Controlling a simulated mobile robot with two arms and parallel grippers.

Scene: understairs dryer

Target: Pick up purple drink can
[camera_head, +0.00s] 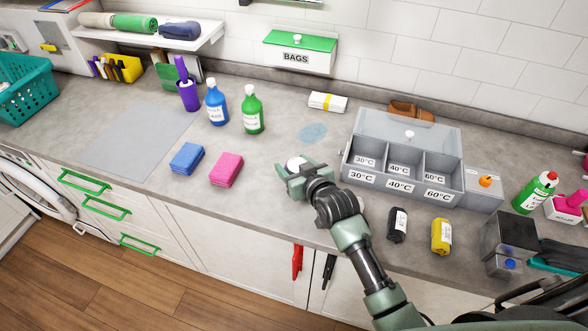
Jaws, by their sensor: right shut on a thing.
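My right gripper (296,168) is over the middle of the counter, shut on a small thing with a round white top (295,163). The fingers and wrist hide its sides, so I cannot tell whether it is the purple drink can. No purple drink can shows plainly elsewhere. A purple holder with a purple-handled tool (188,96) stands at the back left. My left gripper is not in view.
Blue (187,158) and pink (226,169) blocks lie left of the gripper, with blue (216,106) and green (252,112) bottles behind. A grey sorting box (401,186) stands to the right. Black (397,225) and yellow (441,237) rolls are near the front edge. The left counter is mostly clear.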

